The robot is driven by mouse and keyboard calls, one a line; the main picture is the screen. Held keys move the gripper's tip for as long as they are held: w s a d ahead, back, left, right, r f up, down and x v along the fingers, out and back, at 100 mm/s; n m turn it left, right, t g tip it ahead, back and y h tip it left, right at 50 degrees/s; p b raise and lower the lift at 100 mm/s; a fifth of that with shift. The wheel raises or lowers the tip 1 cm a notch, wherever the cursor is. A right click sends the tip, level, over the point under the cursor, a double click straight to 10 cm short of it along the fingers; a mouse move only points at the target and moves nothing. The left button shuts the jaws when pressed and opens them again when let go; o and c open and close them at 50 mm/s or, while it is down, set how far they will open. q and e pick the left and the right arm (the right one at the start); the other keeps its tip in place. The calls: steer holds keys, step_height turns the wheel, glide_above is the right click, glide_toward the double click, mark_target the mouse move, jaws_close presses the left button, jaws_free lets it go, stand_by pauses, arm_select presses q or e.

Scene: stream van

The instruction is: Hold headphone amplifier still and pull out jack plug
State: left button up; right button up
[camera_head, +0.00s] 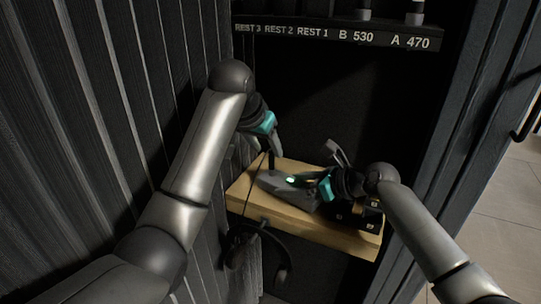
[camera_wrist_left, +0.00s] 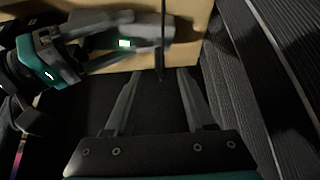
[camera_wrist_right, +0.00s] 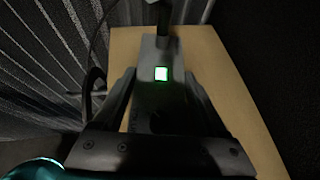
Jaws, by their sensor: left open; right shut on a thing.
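The headphone amplifier (camera_head: 272,184) is a grey box with a lit green display, lying on a wooden shelf (camera_head: 312,231). My right gripper (camera_wrist_right: 160,82) is shut on the amplifier, one finger along each side, as the right wrist view shows (camera_wrist_right: 155,100). The dark jack plug (camera_wrist_right: 166,20) stands in the amplifier's far end; in the head view it is a thin dark upright piece (camera_head: 271,160). My left gripper (camera_wrist_left: 158,75) is open above that end. In the left wrist view a dark upright piece, plug or cable (camera_wrist_left: 161,45), shows between and beyond its fingertips.
A dark box (camera_head: 362,216) stands at the shelf's right end. A labelled black rack (camera_head: 335,36) is above. A ribbed wall (camera_head: 130,90) is close on the left.

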mark_target(271, 156)
arm_select(q)
steer(key=shift+x, duration=2.8)
steer(key=shift+c, duration=0.2)
jaws_close()
